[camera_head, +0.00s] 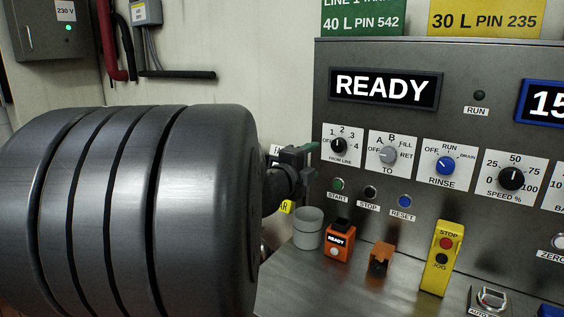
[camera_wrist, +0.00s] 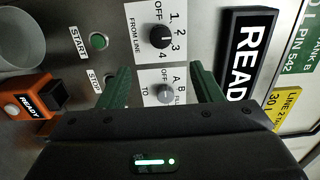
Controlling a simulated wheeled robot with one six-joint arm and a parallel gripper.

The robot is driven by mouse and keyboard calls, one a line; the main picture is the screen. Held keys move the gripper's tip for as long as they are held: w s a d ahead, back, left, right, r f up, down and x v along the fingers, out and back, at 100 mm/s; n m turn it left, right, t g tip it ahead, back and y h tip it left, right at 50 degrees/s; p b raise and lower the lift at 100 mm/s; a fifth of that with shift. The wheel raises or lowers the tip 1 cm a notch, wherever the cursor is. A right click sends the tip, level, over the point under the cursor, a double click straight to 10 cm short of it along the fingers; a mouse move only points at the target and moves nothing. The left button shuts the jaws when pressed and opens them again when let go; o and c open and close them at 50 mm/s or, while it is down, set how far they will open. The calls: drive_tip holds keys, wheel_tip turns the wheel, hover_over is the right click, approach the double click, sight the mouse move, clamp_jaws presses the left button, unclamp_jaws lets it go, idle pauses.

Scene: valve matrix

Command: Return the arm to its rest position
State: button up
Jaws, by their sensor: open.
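My gripper (camera_head: 312,147) is at the left edge of the control panel in the head view, at the end of my large dark arm. In the wrist view my gripper (camera_wrist: 162,78) has two green fingers spread apart with nothing held between them. The grey TO knob (camera_wrist: 165,94) shows in the gap between the fingers, and it also shows in the head view (camera_head: 389,155). The black FROM LINE knob (camera_wrist: 162,36) lies just beyond the fingertips in the wrist view. I cannot tell the exact distance from the fingers to the panel.
The grey panel (camera_head: 455,112) carries a READY display (camera_head: 384,88), a blue RINSE knob (camera_head: 446,165) and a SPEED knob (camera_head: 511,178). On the shelf below stand a grey cup (camera_head: 308,228), an orange READY box (camera_head: 339,240) and a yellow STOP box (camera_head: 441,258). My arm covers much of the left.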

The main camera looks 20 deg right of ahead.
sight(336, 146)
drive_tip(key=x, duration=1.3)
drive_tip(key=shift+w+d, duration=0.25)
drive_tip(key=shift+w, duration=0.05)
drive_tip(key=shift+w+r+n+p, duration=0.1)
drive_tip(key=shift+n+p, duration=0.75)
drive_tip(key=shift+n, duration=1.65)
drive_tip(key=n+p, duration=0.1)
drive_tip(key=n, duration=0.2)
drive_tip(key=shift+n, duration=0.4)
drive_tip(key=n, duration=0.4)
drive_tip(key=shift+p, duration=0.4)
drive_tip(key=n, duration=0.4)
drive_tip(key=shift+n, duration=0.3)
